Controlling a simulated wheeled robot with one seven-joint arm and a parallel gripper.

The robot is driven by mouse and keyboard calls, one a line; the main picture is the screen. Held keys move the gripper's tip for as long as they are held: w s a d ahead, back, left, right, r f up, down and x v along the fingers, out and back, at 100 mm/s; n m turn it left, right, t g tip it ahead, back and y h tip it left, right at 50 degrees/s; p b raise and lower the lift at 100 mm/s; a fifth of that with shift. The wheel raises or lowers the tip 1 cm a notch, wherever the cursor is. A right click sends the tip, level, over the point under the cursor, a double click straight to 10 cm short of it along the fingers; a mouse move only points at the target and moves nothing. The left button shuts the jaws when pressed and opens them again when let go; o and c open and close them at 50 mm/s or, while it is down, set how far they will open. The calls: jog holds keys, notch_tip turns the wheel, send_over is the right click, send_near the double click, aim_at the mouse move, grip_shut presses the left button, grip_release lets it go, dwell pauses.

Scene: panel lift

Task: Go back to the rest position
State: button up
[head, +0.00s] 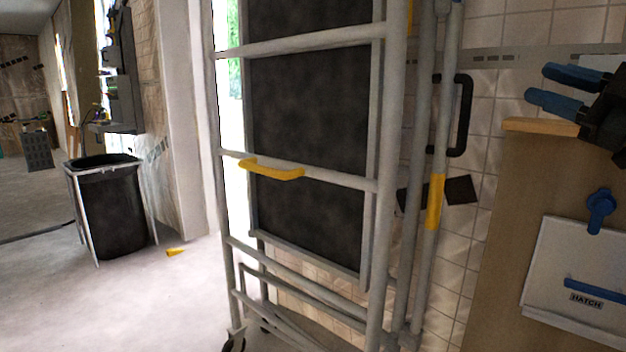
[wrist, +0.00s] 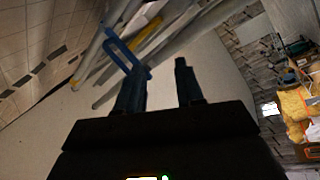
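My gripper (head: 540,84) is at the upper right of the head view, its two blue fingers pointing left and standing apart with nothing between them. It is above the brown board and well clear of the white panel (head: 560,262) marked HATCH. The panel has a blue bar handle (head: 595,290) low on its face. A blue turn latch (head: 600,208) sits on the board at the panel's top edge. In the wrist view, my gripper's fingers (wrist: 160,78) are also apart. A blue loop shows by the left finger; I cannot tell what it belongs to.
A wooden ledge (head: 540,127) lies just under my gripper. A black bin (head: 110,210) stands at left. The floor at left is mostly clear.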

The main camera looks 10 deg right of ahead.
jog(key=a+f+m+h, duration=0.2)
jog(key=f+m, duration=0.2)
jog(key=f, duration=0.4)
jog(key=s+a+f+m+h, duration=0.1)
jog(key=a+f+m+h, duration=0.15)
jog(key=f, duration=0.55)
jog(key=a+f+m+h, duration=0.1)
jog(key=f+m+h, duration=0.25)
jog(key=f, duration=0.45)
jog(key=s+a+f+m+g+h, duration=0.1)
jog(key=s+a+f+m+g, duration=0.15)
jog(key=s+a+f, duration=0.45)
jog(key=s+a+f+m+g+h, duration=0.15)
jog(key=s+f+m, duration=0.25)
jog(key=s+f, duration=0.55)
jog(key=s+a+y, duration=0.1)
jog(key=s+a, duration=0.3)
jog(key=s, duration=0.7)
jog(key=s+a+y, duration=0.1)
jog(key=s+a, duration=0.2)
jog(key=s, duration=0.8)
notch_tip(320, 180, up, 18)
jog(key=p, duration=1.8)
jog(key=shift+s+a+n+g, duration=0.2)
jog(key=shift+s+n+g, duration=0.2)
jog(key=shift+s+n, duration=0.05)
jog(key=shift+r, duration=0.1)
